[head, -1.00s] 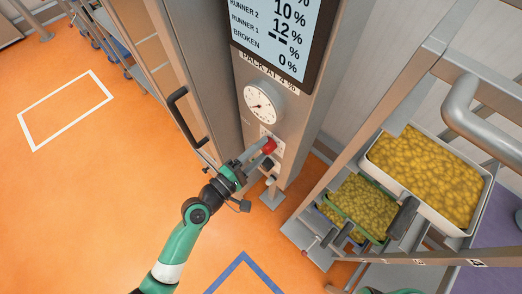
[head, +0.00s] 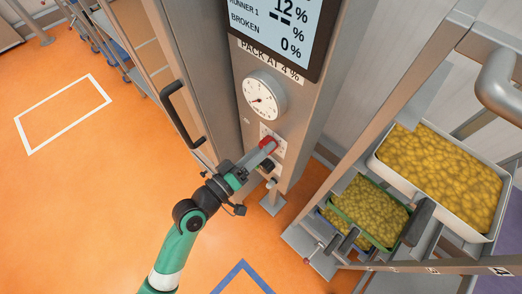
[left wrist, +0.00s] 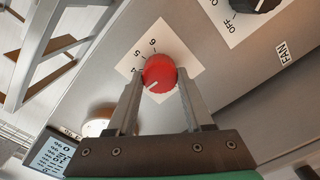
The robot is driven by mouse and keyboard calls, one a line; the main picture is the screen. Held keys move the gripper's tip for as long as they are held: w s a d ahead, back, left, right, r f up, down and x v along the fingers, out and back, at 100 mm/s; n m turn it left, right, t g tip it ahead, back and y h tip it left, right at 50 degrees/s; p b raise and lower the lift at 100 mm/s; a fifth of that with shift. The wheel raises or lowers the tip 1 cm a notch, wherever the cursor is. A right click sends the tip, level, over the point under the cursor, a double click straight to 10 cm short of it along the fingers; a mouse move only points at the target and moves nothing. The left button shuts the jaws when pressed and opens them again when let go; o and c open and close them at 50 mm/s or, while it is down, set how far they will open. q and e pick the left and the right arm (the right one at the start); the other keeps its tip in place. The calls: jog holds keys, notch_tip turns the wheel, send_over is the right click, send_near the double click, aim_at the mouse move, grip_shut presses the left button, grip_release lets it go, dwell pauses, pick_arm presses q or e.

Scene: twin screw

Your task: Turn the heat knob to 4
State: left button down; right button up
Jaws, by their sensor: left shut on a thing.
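The red heat knob (left wrist: 159,73) sits on a white scale plate (left wrist: 181,53) on the machine's front. Numbers 4, 5 and 6 show beside it; the rest of the scale is covered or unclear. The knob's white mark points down-left in the left wrist view, below the 4, toward my left finger. My left gripper (left wrist: 160,80) is shut on the knob, one finger on each side. In the head view the left gripper (head: 261,151) reaches the knob (head: 268,143) and partly hides it. My right gripper is not in view.
A black FAN knob (left wrist: 262,3) is close to the heat knob. A round dial gauge (head: 265,95) and a display (head: 285,25) are above. A black door handle (head: 178,113) is to the left. Trays of yellow pieces (head: 440,180) stand on a rack at right.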

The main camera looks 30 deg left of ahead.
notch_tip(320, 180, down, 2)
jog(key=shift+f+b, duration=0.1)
jog(key=shift+b, duration=0.8)
pick_arm(q)
jog(key=shift+d+m+b, duration=0.1)
jog(key=shift+m+b, duration=0.35)
jog(key=shift+m, duration=2.85)
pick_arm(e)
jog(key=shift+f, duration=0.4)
pick_arm(q)
jog(key=shift+c, duration=1.5)
grip_release()
jog(key=shift+s, duration=0.15)
